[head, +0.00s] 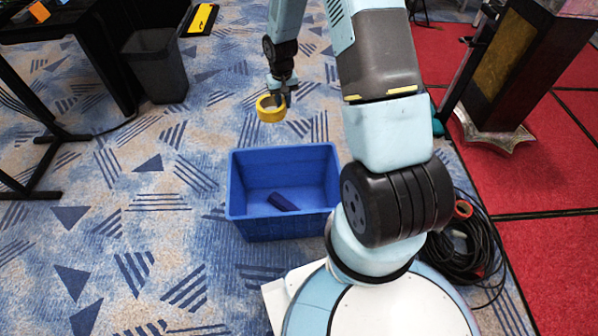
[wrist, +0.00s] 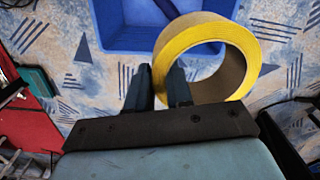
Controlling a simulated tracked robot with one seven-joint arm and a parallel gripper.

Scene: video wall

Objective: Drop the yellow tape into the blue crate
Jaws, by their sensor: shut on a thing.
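The yellow tape (head: 271,108) is a roll held in my gripper (head: 284,90), above the floor and beyond the far edge of the blue crate in the head view. In the wrist view, the fingers of my gripper (wrist: 159,84) are shut on the wall of the yellow tape (wrist: 207,38). The blue crate (head: 280,223) stands open on the carpet, with a dark blue object (head: 283,202) lying on its floor. The blue crate (wrist: 122,37) also shows at the top of the wrist view, partly hidden behind the tape.
A black bin (head: 155,72) stands at the upper left by a dark table. Coiled black cables (head: 472,250) lie right of my base. A dark stand (head: 510,70) is on the red carpet. The patterned carpet left of the crate is clear.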

